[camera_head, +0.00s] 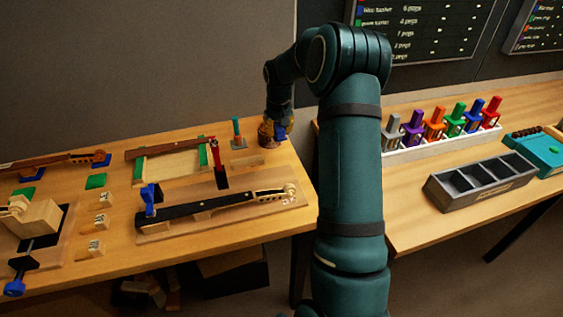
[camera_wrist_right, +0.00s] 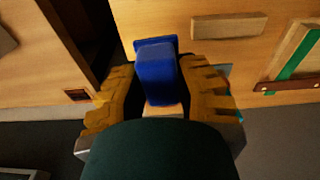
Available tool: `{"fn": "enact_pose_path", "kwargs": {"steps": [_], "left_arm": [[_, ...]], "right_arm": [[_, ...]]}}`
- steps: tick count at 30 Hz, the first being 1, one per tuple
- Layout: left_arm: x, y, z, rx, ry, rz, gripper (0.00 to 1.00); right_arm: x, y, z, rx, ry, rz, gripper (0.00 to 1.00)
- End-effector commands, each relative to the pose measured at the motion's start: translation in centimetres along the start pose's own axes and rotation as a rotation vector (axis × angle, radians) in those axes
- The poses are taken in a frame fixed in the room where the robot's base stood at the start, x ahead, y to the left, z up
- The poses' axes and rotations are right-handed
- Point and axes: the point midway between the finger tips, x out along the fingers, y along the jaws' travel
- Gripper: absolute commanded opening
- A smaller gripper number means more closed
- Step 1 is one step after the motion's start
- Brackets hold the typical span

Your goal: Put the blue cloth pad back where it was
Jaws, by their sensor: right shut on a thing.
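My right gripper (camera_head: 272,131) is at the right end of the left bench, near its back edge. In the right wrist view its two jagged fingers (camera_wrist_right: 163,97) are shut on the blue cloth pad (camera_wrist_right: 157,75), a blue block with a flat, wider part at its far end. A bit of the pad's blue (camera_head: 281,131) shows beside the fingers in the head view. I cannot tell whether it touches the bench top (camera_head: 265,173). My left gripper is not in view.
A teal-handled tool (camera_head: 237,130) and a small wood block (camera_head: 247,161) are just left of the gripper. A black fingerboard on a board (camera_head: 170,229) lies in front. A gap separates this bench from the right one, which holds a dark compartment tray (camera_head: 440,195).

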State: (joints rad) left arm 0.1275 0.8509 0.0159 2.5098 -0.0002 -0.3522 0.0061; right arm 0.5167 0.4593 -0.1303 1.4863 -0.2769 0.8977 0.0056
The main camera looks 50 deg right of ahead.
Motion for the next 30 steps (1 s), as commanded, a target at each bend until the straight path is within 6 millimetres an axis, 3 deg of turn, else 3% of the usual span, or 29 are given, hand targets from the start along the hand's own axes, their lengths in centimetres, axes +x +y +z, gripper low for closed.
{"fn": "enact_pose_path", "kwargs": {"steps": [3, 6, 26, 30], "left_arm": [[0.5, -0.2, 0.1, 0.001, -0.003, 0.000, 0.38], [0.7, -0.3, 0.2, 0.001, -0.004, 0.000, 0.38], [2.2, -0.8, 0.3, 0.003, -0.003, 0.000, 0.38], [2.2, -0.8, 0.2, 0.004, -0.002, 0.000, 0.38]], "right_arm": [[0.3, 1.8, -0.4, 0.043, 0.001, 0.003, 0.00], [0.9, 2.3, -0.4, 0.055, -0.001, 0.004, 0.00], [9.6, 2.2, 0.6, 0.054, -0.001, 0.004, 0.00], [10.2, 2.2, 0.6, 0.055, 0.002, 0.004, 0.00]]}}
